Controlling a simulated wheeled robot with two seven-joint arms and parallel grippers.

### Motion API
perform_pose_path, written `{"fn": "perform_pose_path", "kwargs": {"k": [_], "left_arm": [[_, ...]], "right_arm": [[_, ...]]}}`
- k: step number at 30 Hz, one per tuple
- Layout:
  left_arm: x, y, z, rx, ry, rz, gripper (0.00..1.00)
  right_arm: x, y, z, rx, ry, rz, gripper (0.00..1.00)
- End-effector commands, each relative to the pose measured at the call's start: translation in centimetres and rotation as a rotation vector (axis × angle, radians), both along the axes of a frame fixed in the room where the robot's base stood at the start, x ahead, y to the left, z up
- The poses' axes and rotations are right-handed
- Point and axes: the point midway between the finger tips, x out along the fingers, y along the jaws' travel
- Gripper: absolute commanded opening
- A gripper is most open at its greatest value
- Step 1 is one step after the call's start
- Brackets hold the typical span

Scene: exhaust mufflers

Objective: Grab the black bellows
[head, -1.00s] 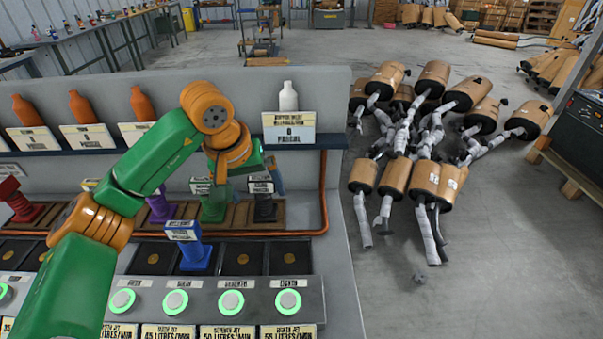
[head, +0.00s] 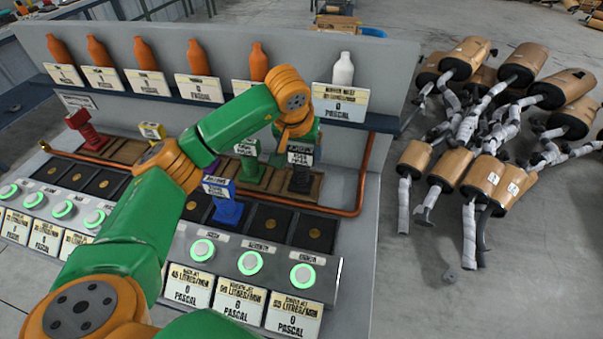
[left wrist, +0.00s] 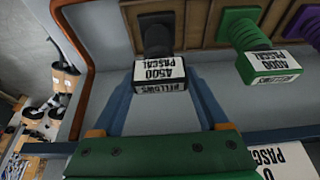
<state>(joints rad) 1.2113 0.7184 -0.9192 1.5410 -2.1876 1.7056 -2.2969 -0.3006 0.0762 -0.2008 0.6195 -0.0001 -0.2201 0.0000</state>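The black bellows (head: 301,180) stands upright on the brown slotted rack (head: 328,192), at its right end, with a 4500 Pascal label block on top. It also shows in the left wrist view (left wrist: 157,38), top centre, its label block facing the camera. I cannot tell whether the fingertips reach past the block. In the head view my left wrist is just above the bellows and hides the fingers. My right gripper is not in view.
A green bellows (head: 250,172) stands just left of the black one. A blue bellows (head: 228,208) sits in the front row of slots, and a red one (head: 88,133) is at the far left. A white bottle (head: 343,70) and orange bottles line the shelf behind. Mufflers (head: 480,165) lie at right.

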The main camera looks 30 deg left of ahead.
Motion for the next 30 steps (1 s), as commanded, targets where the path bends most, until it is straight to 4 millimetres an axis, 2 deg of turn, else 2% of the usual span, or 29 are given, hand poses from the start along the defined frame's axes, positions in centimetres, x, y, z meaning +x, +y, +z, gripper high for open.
{"fn": "perform_pose_path", "kwargs": {"k": [1,6,7,8,16,19,22,27,30], "left_arm": [[0.0,0.0,0.0,0.0,0.0,0.0,0.57],[0.0,0.0,0.0,0.0,0.0,0.001,0.11],[0.0,0.0,0.0,0.0,0.0,0.001,0.03],[0.0,0.0,0.0,-0.001,-0.001,0.001,0.0],[0.0,0.0,0.1,-0.001,-0.002,0.001,0.0],[0.1,0.0,0.9,-0.001,-0.004,0.0,0.0],[0.1,0.0,2.7,-0.001,-0.009,0.001,0.0],[0.1,-0.1,7.4,-0.002,-0.008,0.002,0.0],[0.1,0.0,9.2,-0.002,-0.005,0.002,0.0]], "right_arm": [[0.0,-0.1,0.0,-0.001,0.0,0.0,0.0],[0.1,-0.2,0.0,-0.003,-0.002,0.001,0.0],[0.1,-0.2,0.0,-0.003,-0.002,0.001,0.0],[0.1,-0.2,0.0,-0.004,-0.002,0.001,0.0],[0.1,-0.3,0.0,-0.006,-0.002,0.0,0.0],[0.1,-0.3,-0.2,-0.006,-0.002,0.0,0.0],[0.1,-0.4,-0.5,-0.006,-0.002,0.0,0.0],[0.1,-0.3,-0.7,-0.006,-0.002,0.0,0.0],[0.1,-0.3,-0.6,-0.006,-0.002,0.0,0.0]]}}
